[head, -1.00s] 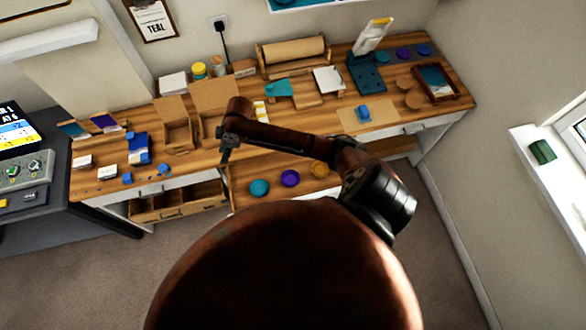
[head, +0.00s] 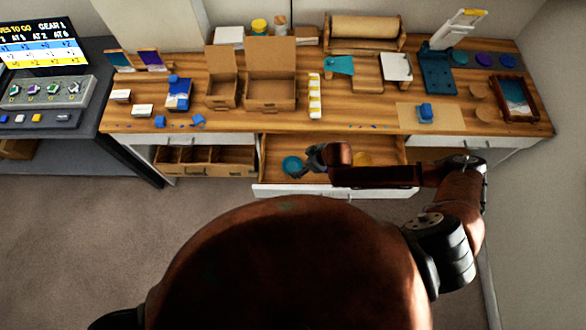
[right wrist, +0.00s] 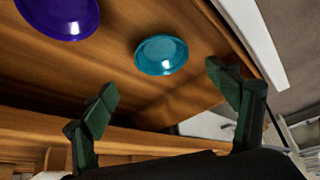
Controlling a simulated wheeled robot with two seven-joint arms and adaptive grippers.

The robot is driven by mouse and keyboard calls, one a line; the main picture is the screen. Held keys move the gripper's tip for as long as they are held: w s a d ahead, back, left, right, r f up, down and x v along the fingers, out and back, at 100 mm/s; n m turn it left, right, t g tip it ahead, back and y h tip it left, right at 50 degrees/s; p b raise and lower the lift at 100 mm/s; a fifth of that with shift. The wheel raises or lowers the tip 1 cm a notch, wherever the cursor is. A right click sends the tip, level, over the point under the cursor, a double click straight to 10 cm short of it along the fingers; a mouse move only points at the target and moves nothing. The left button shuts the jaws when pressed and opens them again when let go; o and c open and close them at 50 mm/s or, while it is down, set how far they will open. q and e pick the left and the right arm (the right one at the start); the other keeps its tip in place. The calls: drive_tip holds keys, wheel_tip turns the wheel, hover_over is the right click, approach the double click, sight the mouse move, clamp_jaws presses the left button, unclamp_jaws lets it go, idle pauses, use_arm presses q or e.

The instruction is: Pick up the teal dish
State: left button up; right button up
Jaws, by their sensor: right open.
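The teal dish (head: 292,165) lies in the open drawer, near its left side. In the right wrist view the teal dish (right wrist: 161,54) lies on the drawer's wooden floor, ahead of the fingers. My right gripper (head: 313,158) is over the drawer, just right of the dish in the head view. In the right wrist view my right gripper (right wrist: 163,95) has its fingers wide apart with nothing between them. I cannot tell its height above the dish. My left gripper is not in view.
A purple dish (right wrist: 60,14) lies beside the teal one; my right gripper hides it in the head view. A yellow dish (head: 362,158) lies farther right. The drawer's white front (head: 300,190) borders the space. Teal and purple discs (head: 485,60) sit on the crowded tabletop.

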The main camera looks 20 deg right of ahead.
sight(290, 166)
drive_tip(key=x, duration=0.3)
drive_tip(key=b+x, duration=0.1)
drive_tip(key=x, duration=0.3)
drive_tip(key=shift+s+a+f, duration=0.1)
drive_tip(key=shift+a+f, duration=0.05)
drive_tip(key=shift+f, duration=0.2)
drive_tip(key=c, duration=1.3)
